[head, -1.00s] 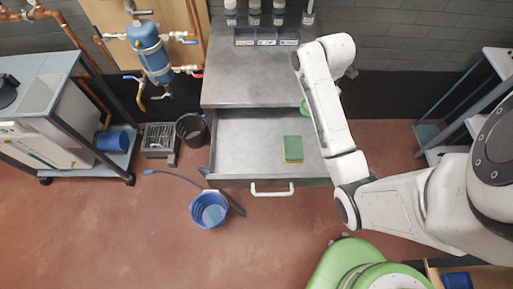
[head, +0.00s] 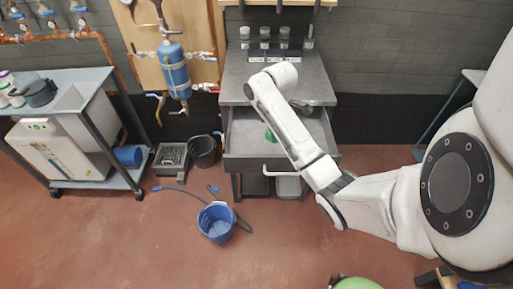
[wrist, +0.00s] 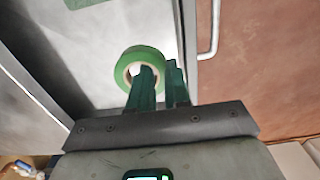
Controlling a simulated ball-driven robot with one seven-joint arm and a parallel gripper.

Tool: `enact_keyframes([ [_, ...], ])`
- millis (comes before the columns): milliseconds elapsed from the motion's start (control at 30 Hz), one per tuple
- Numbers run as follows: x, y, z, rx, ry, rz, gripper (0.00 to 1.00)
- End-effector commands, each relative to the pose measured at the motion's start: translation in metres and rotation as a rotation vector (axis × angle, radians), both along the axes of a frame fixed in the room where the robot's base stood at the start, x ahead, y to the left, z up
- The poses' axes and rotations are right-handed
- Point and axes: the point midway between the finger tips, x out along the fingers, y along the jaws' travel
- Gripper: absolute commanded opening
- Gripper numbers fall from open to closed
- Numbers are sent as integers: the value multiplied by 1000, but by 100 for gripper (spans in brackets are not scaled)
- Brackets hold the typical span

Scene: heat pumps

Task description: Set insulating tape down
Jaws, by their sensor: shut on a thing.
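The insulating tape is a green roll (wrist: 128,62) held in my gripper (wrist: 161,70) in the wrist view. One dark green finger is in front of the ring's hole and the other is beside its right edge. The tape is over the grey floor of the open drawer (wrist: 103,88); I cannot tell whether it touches it. In the head view a green bit of the tape (head: 269,136) shows left of my arm, above the open drawer (head: 244,140). My arm hides the gripper's fingers there.
A white handle (head: 282,174) runs along the drawer front. Bottles and a bin row (head: 271,57) stand at the back of the worktop (head: 240,88). A blue bucket (head: 216,222) and hose lie on the floor. A green patch (wrist: 83,3) shows at the wrist view's top edge.

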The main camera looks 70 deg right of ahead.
Motion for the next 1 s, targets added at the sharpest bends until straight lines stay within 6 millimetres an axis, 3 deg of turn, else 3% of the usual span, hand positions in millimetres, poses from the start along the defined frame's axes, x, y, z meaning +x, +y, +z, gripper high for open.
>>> enact_keyframes([
  [33, 11, -4, -10, -3, 2, 5, 0],
  [167, 36, -12, -14, -2, 5, 2, 0],
  [433, 68, -22, -59, 0, 3, 1, 0],
  [700, 81, -25, -75, -1, 2, 0, 0],
  [900, 80, -25, -101, 1, 3, 0, 0],
  [1000, 80, -25, -105, 0, 1, 1, 0],
])
